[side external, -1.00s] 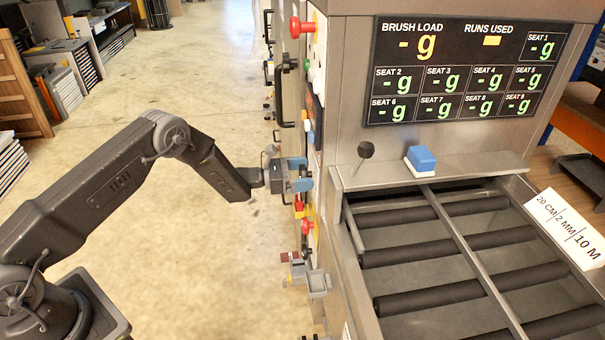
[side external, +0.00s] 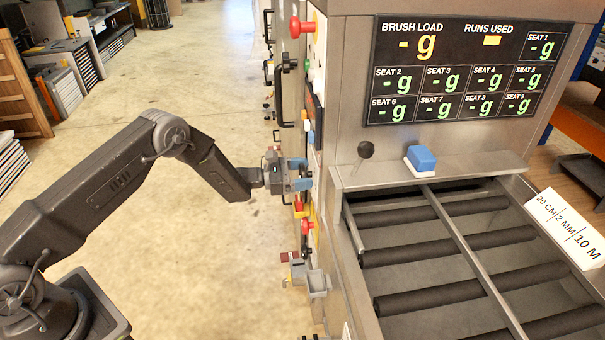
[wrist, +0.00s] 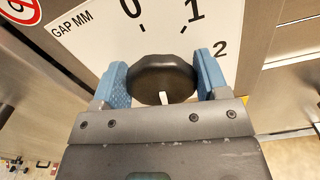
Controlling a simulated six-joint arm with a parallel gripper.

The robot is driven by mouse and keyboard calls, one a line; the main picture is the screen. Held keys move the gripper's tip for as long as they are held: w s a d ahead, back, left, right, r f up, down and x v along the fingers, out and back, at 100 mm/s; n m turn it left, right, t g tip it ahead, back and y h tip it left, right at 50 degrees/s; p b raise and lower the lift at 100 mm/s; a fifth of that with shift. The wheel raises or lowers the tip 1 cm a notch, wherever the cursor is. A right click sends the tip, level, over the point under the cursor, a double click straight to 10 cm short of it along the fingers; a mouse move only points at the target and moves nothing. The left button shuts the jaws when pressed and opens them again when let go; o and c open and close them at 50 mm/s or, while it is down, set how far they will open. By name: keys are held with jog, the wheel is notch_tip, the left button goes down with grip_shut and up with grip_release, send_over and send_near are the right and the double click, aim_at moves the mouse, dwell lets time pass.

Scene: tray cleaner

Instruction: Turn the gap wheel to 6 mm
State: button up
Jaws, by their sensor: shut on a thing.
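The gap wheel (wrist: 160,76) is a dark round knob on a white dial plate (wrist: 88,42) marked "GAP MM". The figures 0, 1 and 2 show around its upper and right side. A white mark on the knob faces down in the wrist view, toward my gripper body. The dial figures on that side are hidden. My gripper (side external: 301,174) is at the machine's left panel, its two blue fingers shut on the wheel from both sides. In the side view the wheel is hidden by the fingers.
Red knobs and levers (side external: 307,228) sit just below my gripper on the panel. A grey bracket (side external: 318,284) juts out lower down, and black handles (side external: 287,90) stick out above. The floor left of the machine is clear.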

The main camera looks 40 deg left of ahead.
jog(key=m, duration=0.4)
jog(key=shift+d, duration=0.1)
jog(key=m, duration=0.4)
jog(key=shift+s+f, duration=0.1)
jog(key=m, duration=0.4)
jog(key=shift+d+f+m, duration=0.1)
jog(key=shift+m, duration=1.8)
jog(key=shift+f, duration=0.1)
jog(key=o, duration=0.9)
jog(key=shift+s, duration=0.1)
jog(key=v, duration=1.3)
jog(key=shift+s+a, duration=0.25)
jog(key=shift+a, duration=0.05)
